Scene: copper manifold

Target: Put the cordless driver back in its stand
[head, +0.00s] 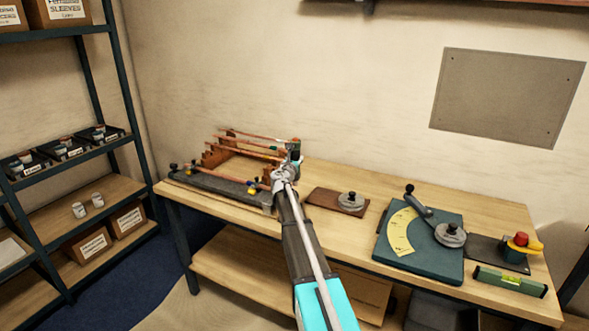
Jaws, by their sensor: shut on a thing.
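My gripper (285,174) is at the right end of the copper manifold fixture, over the back-left part of the workbench. It is shut on a small dark thing (293,148) that is mostly hidden by the gripper; I cannot tell for certain whether it is the cordless driver. The copper manifold (257,138) lies in its fixture, with copper pipes, a dark front bar and small yellow and blue parts. I cannot make out the driver's stand for certain.
The workbench (330,174) also holds a brown pad (324,201) with a grey round part, a green bending plate (426,267) with a yellow scale and lever, a red and yellow tool (520,243), and a green level (510,282). Shelving (128,100) stands left.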

